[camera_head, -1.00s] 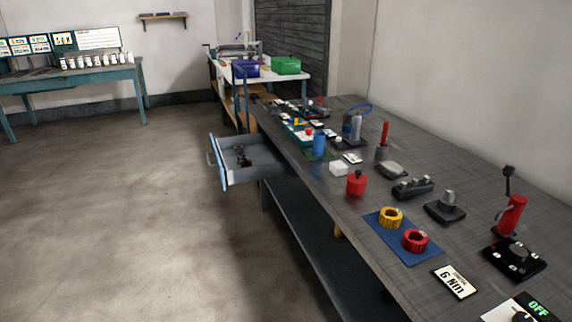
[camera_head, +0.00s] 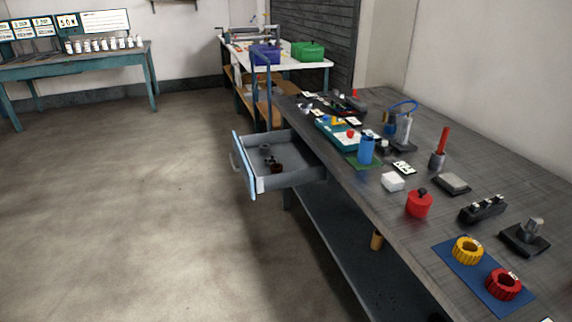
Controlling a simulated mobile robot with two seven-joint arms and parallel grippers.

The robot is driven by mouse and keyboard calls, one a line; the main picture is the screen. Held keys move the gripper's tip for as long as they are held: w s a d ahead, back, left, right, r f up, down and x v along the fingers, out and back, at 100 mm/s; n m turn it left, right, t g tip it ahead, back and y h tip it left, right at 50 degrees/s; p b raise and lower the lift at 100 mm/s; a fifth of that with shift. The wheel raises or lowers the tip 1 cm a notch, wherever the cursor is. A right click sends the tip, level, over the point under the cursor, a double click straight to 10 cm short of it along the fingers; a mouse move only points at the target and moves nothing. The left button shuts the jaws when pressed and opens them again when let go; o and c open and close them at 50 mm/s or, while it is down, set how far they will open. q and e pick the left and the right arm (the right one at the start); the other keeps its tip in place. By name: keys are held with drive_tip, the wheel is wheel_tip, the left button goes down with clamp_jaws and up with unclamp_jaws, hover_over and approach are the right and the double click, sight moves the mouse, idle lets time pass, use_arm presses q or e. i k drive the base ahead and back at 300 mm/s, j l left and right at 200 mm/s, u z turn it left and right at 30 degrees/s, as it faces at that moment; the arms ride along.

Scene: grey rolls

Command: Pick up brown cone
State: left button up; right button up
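An open drawer (camera_head: 290,180) sticks out from the left side of the long grey workbench. Small dark items lie inside it; one near the front is dark brown (camera_head: 277,169), but it is too small to tell whether it is a cone. A tan, roughly cylindrical thing (camera_head: 376,241) shows under the bench's near edge, above the lower shelf; its full shape is unclear. No clearly cone-shaped brown object can be made out. Neither of my grippers is in view.
The workbench (camera_head: 425,245) runs along the right, holding a red pot (camera_head: 418,204), a blue mat (camera_head: 450,262) with yellow and red rings, and several tools. A teal table (camera_head: 100,66) stands far left. The floor (camera_head: 130,210) on the left is clear.

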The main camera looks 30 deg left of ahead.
sight(275, 168)
drive_tip(key=i+j+z, duration=0.1)
drive_tip(key=j, duration=0.25)
drive_tip(key=i+j, duration=0.1)
drive_tip(key=j, duration=0.25)
drive_tip(key=i+j+z, duration=0.15)
drive_tip(key=j, duration=0.2)
drive_tip(key=i+j, duration=0.1)
drive_tip(key=j, duration=0.45)
drive_tip(key=i+j, duration=0.15)
drive_tip(key=j, duration=0.35)
drive_tip(key=i+j+z, duration=0.1)
drive_tip(key=j, duration=0.45)
drive_tip(key=i+j, duration=0.1)
drive_tip(key=j, duration=0.45)
